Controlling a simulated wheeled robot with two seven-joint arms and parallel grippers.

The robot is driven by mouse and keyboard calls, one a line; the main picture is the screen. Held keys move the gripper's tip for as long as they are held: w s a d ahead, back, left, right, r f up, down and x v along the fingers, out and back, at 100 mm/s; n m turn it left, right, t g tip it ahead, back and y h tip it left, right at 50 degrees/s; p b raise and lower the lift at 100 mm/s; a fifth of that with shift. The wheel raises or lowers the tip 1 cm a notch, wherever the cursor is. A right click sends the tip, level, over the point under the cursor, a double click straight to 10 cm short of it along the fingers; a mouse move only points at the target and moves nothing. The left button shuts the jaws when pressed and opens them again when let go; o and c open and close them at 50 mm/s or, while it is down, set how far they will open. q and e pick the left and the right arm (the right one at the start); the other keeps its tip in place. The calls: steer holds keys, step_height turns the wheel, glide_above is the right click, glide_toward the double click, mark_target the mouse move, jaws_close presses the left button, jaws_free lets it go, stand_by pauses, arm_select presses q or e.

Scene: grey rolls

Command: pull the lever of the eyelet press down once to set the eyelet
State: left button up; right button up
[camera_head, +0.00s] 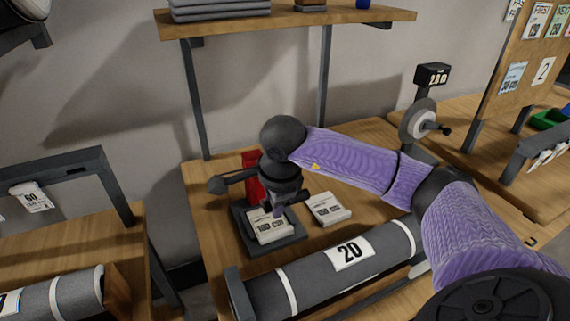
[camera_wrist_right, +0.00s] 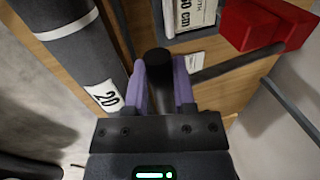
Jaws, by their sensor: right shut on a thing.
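The eyelet press stands on the bench, with a red body (camera_head: 252,178) and a dark base (camera_head: 292,236); the red part also shows in the right wrist view (camera_wrist_right: 248,28). A labelled pack (camera_head: 270,226) lies on its base. My right gripper (camera_head: 280,208) hangs over the press and hides part of it. In the wrist view its purple fingers (camera_wrist_right: 160,88) are shut on the dark lever handle (camera_wrist_right: 158,62). The lever bar (camera_wrist_right: 235,64) runs from there towards the red body. My left gripper is not in view.
A grey roll (camera_head: 310,278) labelled 20 lies along the bench's front. A second labelled pack (camera_head: 328,209) lies right of the press. A wheel-shaped device (camera_head: 418,120) stands at the back right, and a shelf (camera_head: 290,20) hangs above.

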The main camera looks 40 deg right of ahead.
steer(key=shift+s+f+b, duration=0.1)
steer(key=shift+f+b, duration=0.6)
steer(key=shift+f, duration=0.2)
steer(key=shift+f+b, duration=0.4)
steer(key=shift+f, duration=0.05)
steer(key=o, duration=0.9)
